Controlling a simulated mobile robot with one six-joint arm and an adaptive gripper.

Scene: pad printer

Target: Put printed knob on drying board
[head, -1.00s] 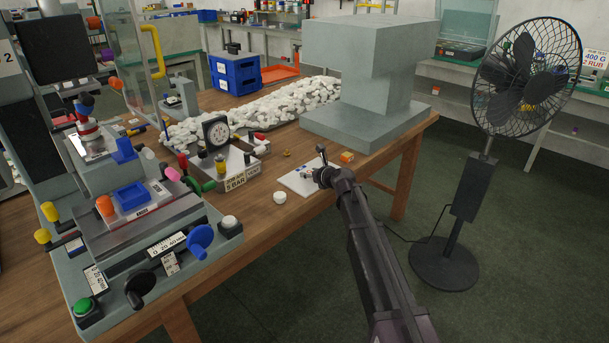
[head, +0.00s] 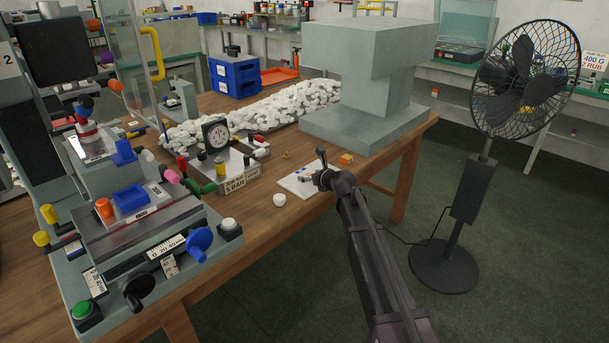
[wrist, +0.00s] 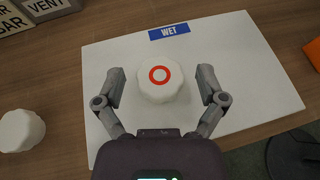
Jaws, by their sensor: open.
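The printed knob (wrist: 160,82) is white with a red ring on its upward face. In the wrist view it sits on the white drying board (wrist: 235,75), just below the blue WET label (wrist: 169,33). My gripper (wrist: 161,77) is open, with one finger on each side of the knob and a visible gap on both sides. In the head view the board (head: 290,183) lies near the table's front edge, and my gripper (head: 318,172) is over it, hiding the printed knob.
A plain white knob (wrist: 21,130) stands on the table left of the board. An orange box (head: 346,159) is to the right. The pad printer (head: 140,215) stands at the left, a grey machine block (head: 365,110) behind, and a fan (head: 470,190) on the floor at right.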

